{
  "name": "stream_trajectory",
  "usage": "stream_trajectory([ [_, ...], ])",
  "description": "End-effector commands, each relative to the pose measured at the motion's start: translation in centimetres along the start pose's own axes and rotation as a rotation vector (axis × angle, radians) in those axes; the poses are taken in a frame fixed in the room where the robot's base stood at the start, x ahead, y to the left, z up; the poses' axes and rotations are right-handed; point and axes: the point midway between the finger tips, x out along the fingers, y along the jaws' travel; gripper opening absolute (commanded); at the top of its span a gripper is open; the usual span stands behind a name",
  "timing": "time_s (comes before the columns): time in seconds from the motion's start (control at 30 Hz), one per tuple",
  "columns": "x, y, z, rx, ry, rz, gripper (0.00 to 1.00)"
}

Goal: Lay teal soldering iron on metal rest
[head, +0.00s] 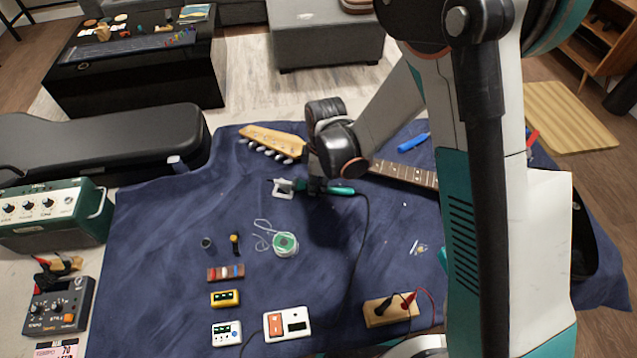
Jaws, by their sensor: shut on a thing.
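The teal soldering iron (341,190) lies roughly level across the picture, its teal handle to the right and its dark tip to the left. My gripper (315,187) is shut on it near its middle, and the fingers are small and dark here. The pale metal rest (284,194) is just left of my gripper, on the blue cloth. The iron's front end overlaps the rest in this view. I cannot tell whether it touches the rest or is above it. A dark cord runs from the handle down the cloth.
A guitar neck (405,174) with its headstock (272,140) lies behind my gripper. A solder spool (285,244) is in front. Several small boxes and pedals stand nearer, with a wooden block (390,312). A black guitar case (95,143) is at left. Cloth around the spool is mostly clear.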

Motion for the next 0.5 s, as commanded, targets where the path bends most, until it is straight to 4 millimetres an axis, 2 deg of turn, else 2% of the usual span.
stream_trajectory([
  [0.03, 0.02, 0.0, 0.0, 0.0, 0.0, 0.0, 0.23],
  [0.1, 0.02, 0.0, 0.0, 0.0, 0.0, 0.0, 0.39],
  [0.13, 0.02, 0.0, 0.0, 0.0, 0.0, 0.0, 0.42],
  [0.5, -0.18, 0.0, 0.0, 0.0, 0.0, 0.0, 0.42],
])
